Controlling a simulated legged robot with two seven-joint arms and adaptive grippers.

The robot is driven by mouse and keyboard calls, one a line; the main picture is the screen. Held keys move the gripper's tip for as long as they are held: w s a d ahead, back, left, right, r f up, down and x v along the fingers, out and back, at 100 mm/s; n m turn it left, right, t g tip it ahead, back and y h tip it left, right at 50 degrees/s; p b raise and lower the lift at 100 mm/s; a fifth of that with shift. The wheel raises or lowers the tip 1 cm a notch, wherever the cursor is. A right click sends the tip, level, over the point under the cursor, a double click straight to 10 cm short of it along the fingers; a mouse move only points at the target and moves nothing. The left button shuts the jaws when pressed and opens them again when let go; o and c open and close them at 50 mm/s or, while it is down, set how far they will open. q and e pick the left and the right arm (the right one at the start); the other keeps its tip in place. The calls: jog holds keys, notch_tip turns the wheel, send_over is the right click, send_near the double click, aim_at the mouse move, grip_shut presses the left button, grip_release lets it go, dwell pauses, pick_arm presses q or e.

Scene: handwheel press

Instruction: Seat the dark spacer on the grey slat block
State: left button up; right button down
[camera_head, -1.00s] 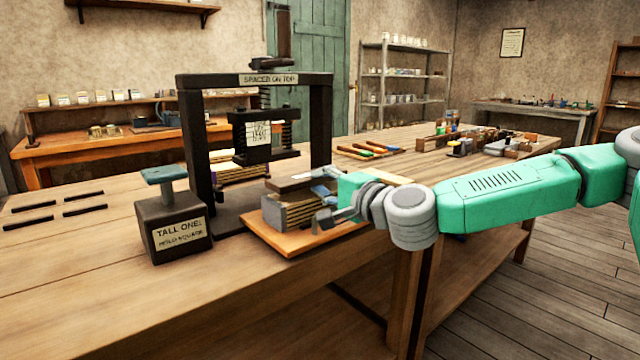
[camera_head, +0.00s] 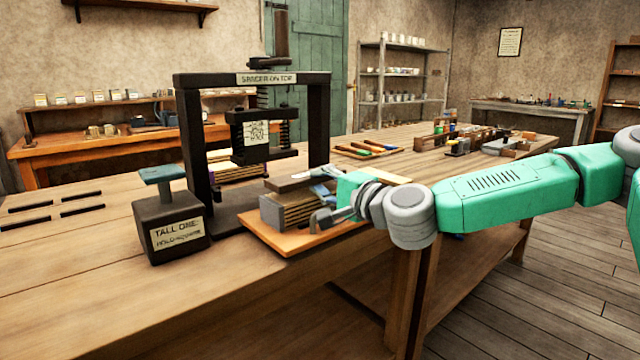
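The grey slat block (camera_head: 272,212) stands on an orange-brown board at the near edge of the bench, with its stacked slats facing me. A flat dark spacer (camera_head: 288,184) lies across its top, roughly level. It appears to rest on the block. My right gripper (camera_head: 321,196) is at the right end of the block and spacer. Its fingers look spread, one by the spacer's end and one hooked lower in front. Contact with the spacer is hard to tell. My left gripper is out of view.
The black press frame (camera_head: 318,125) stands just behind the block, labelled on its crossbar. A dark box (camera_head: 172,228) with a blue-topped post sits to the left. The board (camera_head: 290,242) reaches the bench edge.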

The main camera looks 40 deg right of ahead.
jog(key=c, duration=1.4)
grip_release()
jog(key=shift+f, duration=0.1)
jog(key=shift+c, duration=0.2)
jog(key=shift+s+f, duration=0.1)
jog(key=shift+f, duration=0.15)
jog(key=s, duration=0.7)
jog(key=shift+s+d+r, duration=0.15)
jog(key=shift+r, duration=0.25)
jog(key=shift+d, duration=0.1)
